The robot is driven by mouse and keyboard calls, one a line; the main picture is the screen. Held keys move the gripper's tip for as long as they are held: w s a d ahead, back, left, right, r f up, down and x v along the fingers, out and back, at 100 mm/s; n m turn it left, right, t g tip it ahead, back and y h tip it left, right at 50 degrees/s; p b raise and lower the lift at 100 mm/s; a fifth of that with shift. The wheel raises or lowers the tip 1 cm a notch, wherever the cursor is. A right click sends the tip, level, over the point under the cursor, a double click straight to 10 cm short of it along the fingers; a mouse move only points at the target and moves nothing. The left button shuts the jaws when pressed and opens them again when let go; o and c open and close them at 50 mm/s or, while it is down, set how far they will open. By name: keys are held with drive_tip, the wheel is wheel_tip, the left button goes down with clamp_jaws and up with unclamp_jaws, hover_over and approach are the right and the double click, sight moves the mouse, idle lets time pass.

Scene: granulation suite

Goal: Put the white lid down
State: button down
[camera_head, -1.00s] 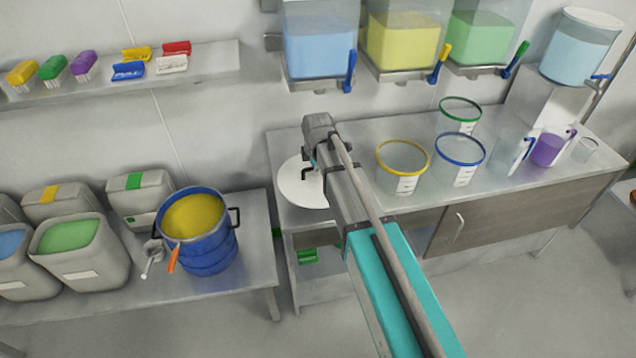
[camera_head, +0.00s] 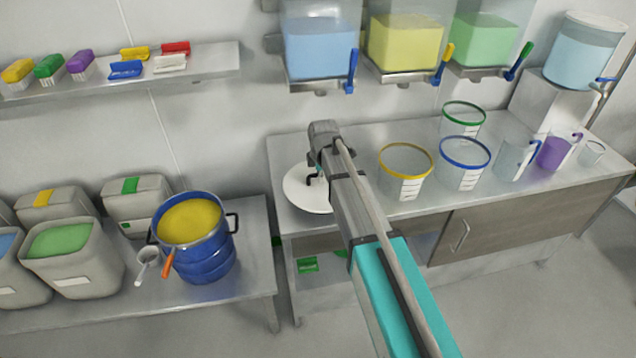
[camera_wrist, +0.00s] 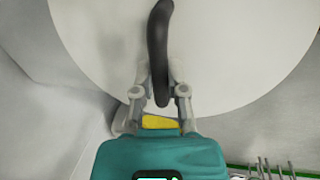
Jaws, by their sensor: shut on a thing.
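The white lid (camera_head: 304,190) is a flat round disc with a black handle, at the left end of the steel bench (camera_head: 310,220). In the wrist view the lid (camera_wrist: 230,50) fills the upper part, and its black curved handle (camera_wrist: 160,55) runs between my fingers. My gripper (camera_head: 314,179) is shut on the handle; it also shows in the wrist view (camera_wrist: 160,98). The lid looks level over the bench's left corner. I cannot tell whether it touches the bench top. My arm hides the lid's right part in the head view.
Open tubs with yellow (camera_head: 405,172), blue (camera_head: 463,163) and green (camera_head: 463,120) rims stand on the bench to the right, with jugs beyond. Dispensers (camera_head: 320,48) hang above. A blue drum (camera_head: 205,262) of yellow powder stands on the lower left table.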

sight(323, 186)
drive_tip(key=shift+w+d+f+b, duration=0.15)
drive_tip(key=shift+w+f+b, duration=0.35)
drive_tip(key=shift+f+b, duration=0.25)
drive_tip(key=shift+s+f+b, duration=0.1)
drive_tip(key=shift+f+b, duration=1.15)
drive_tip(key=shift+f, duration=0.05)
drive_tip(key=shift+f, duration=0.15)
drive_tip(key=c, duration=0.7)
unclamp_jaws()
drive_tip(key=shift+r, duration=0.3)
drive_tip(key=r+p, duration=0.4)
drive_tip(key=s+r+p, duration=0.1)
drive_tip(key=r+p, duration=0.2)
drive_tip(key=p, duration=0.1)
drive_tip(key=s+r+p, duration=0.1)
drive_tip(key=r+p, duration=0.3)
drive_tip(key=shift+s+d+r, duration=0.1)
drive_tip(key=shift+d+r, duration=0.2)
